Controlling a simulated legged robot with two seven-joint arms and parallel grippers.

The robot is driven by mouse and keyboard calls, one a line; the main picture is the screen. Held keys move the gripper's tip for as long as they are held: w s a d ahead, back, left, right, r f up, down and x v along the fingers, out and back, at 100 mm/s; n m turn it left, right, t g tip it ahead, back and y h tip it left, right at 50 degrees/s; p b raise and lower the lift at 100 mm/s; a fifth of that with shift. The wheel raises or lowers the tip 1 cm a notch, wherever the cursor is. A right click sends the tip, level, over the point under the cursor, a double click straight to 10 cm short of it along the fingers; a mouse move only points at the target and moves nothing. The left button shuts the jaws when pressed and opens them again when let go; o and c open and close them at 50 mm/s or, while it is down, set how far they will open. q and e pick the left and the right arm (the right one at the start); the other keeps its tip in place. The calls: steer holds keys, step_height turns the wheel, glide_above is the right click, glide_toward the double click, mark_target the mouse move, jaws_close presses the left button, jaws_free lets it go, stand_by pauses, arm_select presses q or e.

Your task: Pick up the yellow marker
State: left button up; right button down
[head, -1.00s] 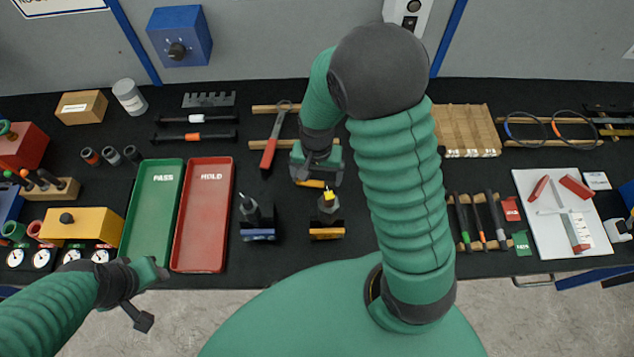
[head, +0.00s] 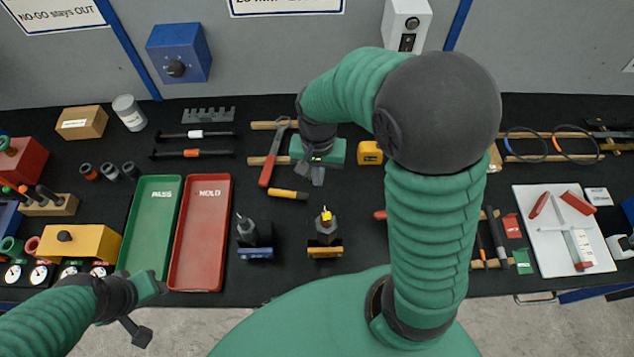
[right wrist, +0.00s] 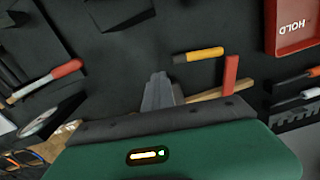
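The yellow marker (head: 288,194) lies on the black bench top, its dark end to the right. It also shows in the right wrist view (right wrist: 198,56), lying apart from my fingers. My right gripper (head: 317,176) is above the bench, just up and right of the marker, and holds nothing that I can see. Its grey fingers (right wrist: 158,92) overlap in the right wrist view, so their gap is unclear. My left gripper (head: 152,308) is at the bench's front edge by the green tray, fingers spread and empty.
A red-handled tool (head: 270,165) lies left of the right gripper. Two upright tools in holders (head: 254,252) (head: 325,251) stand in front of the marker. A yellow tape measure (head: 369,153) is to the right. The green tray (head: 153,230) and red tray (head: 200,240) are left.

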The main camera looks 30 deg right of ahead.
steer(key=shift+w+a, duration=0.15)
steer(key=shift+w, duration=0.05)
steer(key=c, duration=1.8)
jaws_free()
steer(key=shift+w, duration=0.2)
steer(key=shift+c, duration=0.2)
steer(key=o, duration=0.7)
steer(key=shift+s, duration=0.2)
steer(key=o, duration=0.7)
steer(key=shift+w, duration=0.1)
